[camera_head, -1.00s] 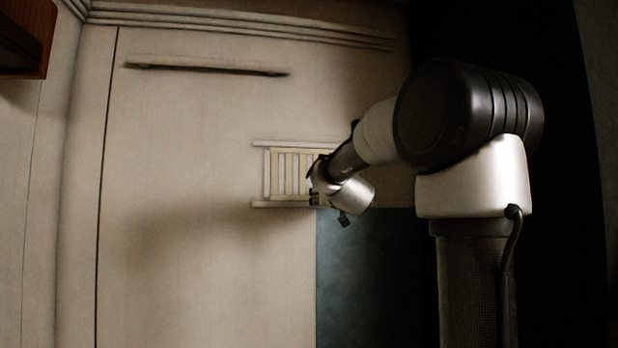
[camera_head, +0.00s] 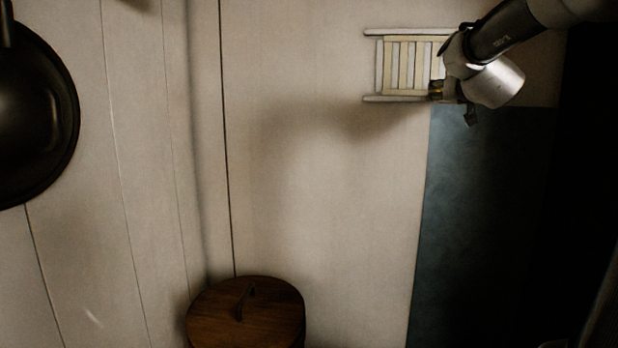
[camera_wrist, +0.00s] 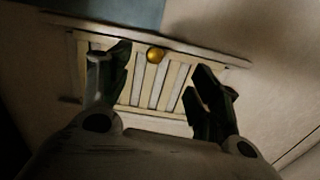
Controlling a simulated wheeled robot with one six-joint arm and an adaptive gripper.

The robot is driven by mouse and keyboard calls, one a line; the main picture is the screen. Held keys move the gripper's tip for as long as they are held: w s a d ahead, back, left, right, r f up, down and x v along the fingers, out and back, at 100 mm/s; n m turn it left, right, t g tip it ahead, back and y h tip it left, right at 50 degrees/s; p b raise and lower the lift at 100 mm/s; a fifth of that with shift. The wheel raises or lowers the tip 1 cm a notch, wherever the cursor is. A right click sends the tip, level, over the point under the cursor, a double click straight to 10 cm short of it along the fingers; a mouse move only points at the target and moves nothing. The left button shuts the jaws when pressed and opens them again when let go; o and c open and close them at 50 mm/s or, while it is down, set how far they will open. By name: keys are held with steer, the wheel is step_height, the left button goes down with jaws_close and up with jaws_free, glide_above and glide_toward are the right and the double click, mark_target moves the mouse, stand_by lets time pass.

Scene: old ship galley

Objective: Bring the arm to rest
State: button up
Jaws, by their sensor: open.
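My gripper (camera_head: 437,92) is at the upper right of the head view, in front of a pale slatted rack or vent (camera_head: 405,64) on the panelled wall. In the wrist view my gripper (camera_wrist: 160,85) has its two dark fingers spread wide apart, with nothing held between them. The slatted rack (camera_wrist: 150,85) shows behind and between the fingers. A small round golden knob or ball (camera_wrist: 155,55) shows near the rack's upper rail in the wrist view; I cannot tell what it is. My arm is bent, with the wrist near the rack; whether it touches is unclear.
A round wooden lid or stool top (camera_head: 247,312) with a handle is at the bottom. A dark round pan (camera_head: 35,115) hangs at the left edge. A dark blue-green panel (camera_head: 480,200) lies below the arm. The pale wall between them is clear.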

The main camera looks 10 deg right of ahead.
steer(key=s+a+f+n+g+y, duration=0.15)
steer(key=s+a+f+g, duration=0.3)
steer(key=f, duration=0.55)
steer(key=s+a+f+g+y, duration=0.3)
steer(key=s+f, duration=0.3)
steer(key=f, duration=0.3)
steer(key=s+a+f+n+g, duration=0.1)
steer(key=s+f, duration=0.4)
steer(key=s, duration=0.6)
steer(key=s+a+f+n+g, duration=0.1)
steer(key=s+f+g, duration=0.3)
steer(key=s, duration=0.8)
steer(key=shift+s+a+f, duration=0.3)
steer(key=shift+f, duration=0.3)
